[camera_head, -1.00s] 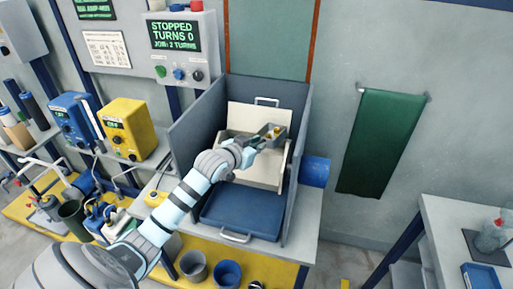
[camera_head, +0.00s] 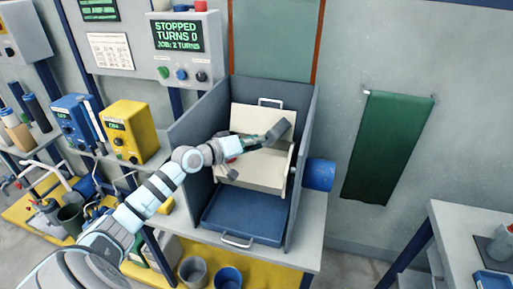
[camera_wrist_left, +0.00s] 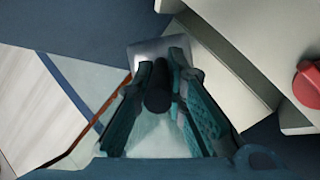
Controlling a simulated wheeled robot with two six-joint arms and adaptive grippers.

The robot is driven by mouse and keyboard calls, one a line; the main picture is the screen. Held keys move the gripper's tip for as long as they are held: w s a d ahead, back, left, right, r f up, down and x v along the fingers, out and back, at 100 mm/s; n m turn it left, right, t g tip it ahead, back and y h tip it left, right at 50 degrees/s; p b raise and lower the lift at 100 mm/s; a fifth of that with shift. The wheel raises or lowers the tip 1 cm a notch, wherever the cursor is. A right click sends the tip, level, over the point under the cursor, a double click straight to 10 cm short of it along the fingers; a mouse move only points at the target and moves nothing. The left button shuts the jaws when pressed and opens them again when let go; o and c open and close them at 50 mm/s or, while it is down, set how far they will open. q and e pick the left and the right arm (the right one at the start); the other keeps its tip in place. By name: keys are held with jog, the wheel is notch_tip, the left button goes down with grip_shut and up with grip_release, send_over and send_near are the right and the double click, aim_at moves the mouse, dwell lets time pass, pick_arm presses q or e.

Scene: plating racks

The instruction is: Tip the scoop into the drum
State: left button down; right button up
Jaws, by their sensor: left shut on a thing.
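My left gripper (camera_head: 240,145) is shut on the dark handle (camera_wrist_left: 158,92) of the grey scoop (camera_head: 278,131). In the wrist view the handle lies between the teal fingers, and the metal scoop pan (camera_wrist_left: 150,50) shows beyond them. The scoop is held above the cream drum (camera_head: 258,170), towards its right side, and is tilted steeply. No contents show in the scoop. The drum sits inside a grey housing, with a cream panel (camera_head: 250,120) standing up behind its opening. My arm and the scoop hide part of the opening. My right gripper is not in view.
The grey housing walls (camera_head: 302,130) stand close on both sides. A blue tray (camera_head: 243,218) lies below the drum. A control box (camera_head: 178,45) above reads stopped, turns 0. A red knob (camera_wrist_left: 308,85) shows in the wrist view. Yellow and blue units stand left.

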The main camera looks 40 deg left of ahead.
pick_arm(q)
jog(key=a+n+t+b, duration=0.1)
jog(key=n+b, duration=0.2)
jog(key=b, duration=0.3)
jog(key=a+f+n+t+h+b, duration=0.1)
jog(key=n+b, duration=0.3)
jog(key=b, duration=0.1)
jog(key=a+f+n+t+h+b, duration=0.1)
jog(key=n+t+b, duration=0.1)
jog(key=b, duration=0.4)
jog(key=shift+s+a+f+n+b, duration=0.15)
jog(key=shift+a+n+b, duration=0.2)
jog(key=shift+n, duration=0.45)
dwell(0.7)
